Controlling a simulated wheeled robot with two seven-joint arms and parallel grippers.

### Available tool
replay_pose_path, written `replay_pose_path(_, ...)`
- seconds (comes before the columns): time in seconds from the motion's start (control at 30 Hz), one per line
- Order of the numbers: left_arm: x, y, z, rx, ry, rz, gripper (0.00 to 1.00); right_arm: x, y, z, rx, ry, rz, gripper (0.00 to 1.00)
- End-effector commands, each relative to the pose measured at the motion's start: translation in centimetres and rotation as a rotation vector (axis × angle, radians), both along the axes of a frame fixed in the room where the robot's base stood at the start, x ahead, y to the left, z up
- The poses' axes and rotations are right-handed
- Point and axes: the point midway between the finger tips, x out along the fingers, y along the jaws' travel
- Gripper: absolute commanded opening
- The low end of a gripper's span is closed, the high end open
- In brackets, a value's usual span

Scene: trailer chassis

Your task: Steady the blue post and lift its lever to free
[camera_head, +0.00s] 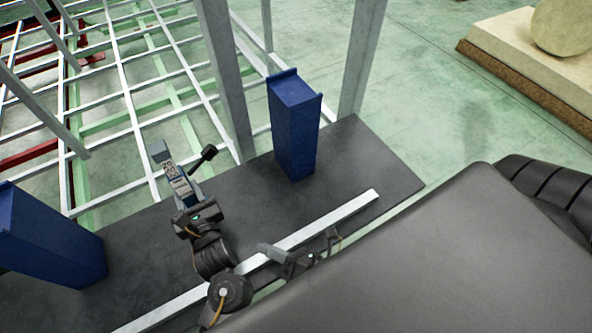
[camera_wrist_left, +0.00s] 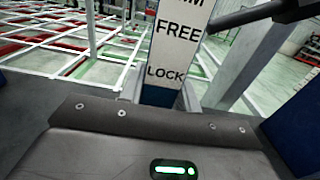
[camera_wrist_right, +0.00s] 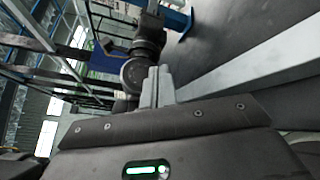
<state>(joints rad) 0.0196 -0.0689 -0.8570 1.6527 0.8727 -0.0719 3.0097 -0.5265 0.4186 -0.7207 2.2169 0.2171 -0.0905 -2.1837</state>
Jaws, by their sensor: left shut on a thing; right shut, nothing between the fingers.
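The blue post with the lever (camera_head: 171,167) stands among the frame bars, largely hidden in the head view by my left gripper (camera_head: 184,187). In the left wrist view the post (camera_wrist_left: 158,97) carries a white plate (camera_wrist_left: 177,50) reading FREE above LOCK. My left gripper is shut on the post, fingers on both sides. The black lever (camera_head: 203,158) sticks out to the right, knob up; in the left wrist view the lever (camera_wrist_left: 255,16) crosses the top right, above FREE. My right gripper (camera_head: 268,249) is shut and empty, lower right of the post, apart from the lever.
A thick blue column (camera_head: 294,130) stands right of the lever and another (camera_head: 45,240) at far left. A pale bar (camera_head: 330,219) runs along the dark deck (camera_head: 375,165) near my right gripper. Grey uprights (camera_head: 225,75) rise behind. The deck between lever and right gripper looks clear.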

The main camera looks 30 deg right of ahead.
Motion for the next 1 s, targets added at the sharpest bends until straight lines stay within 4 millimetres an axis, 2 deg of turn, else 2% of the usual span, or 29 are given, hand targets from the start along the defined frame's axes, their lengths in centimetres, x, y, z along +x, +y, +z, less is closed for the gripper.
replay_pose_path(0.2,0.0,0.0,-0.2,0.001,0.004,0.0,0.0,-4.3,-0.4,-0.9,0.103,0.004,0.081,0.0)
replay_pose_path(0.5,0.0,0.0,-0.1,0.001,0.003,-0.001,0.0,-8.0,-1.1,-1.8,0.211,0.036,0.148,0.0)
replay_pose_path(0.7,0.0,0.0,-0.1,0.001,0.003,-0.001,0.0,-8.9,-1.3,-2.1,0.238,0.049,0.161,0.0)
replay_pose_path(1.0,0.0,0.0,-0.1,0.0,0.003,-0.001,0.0,-8.9,-1.3,-2.1,0.241,0.049,0.162,0.0)
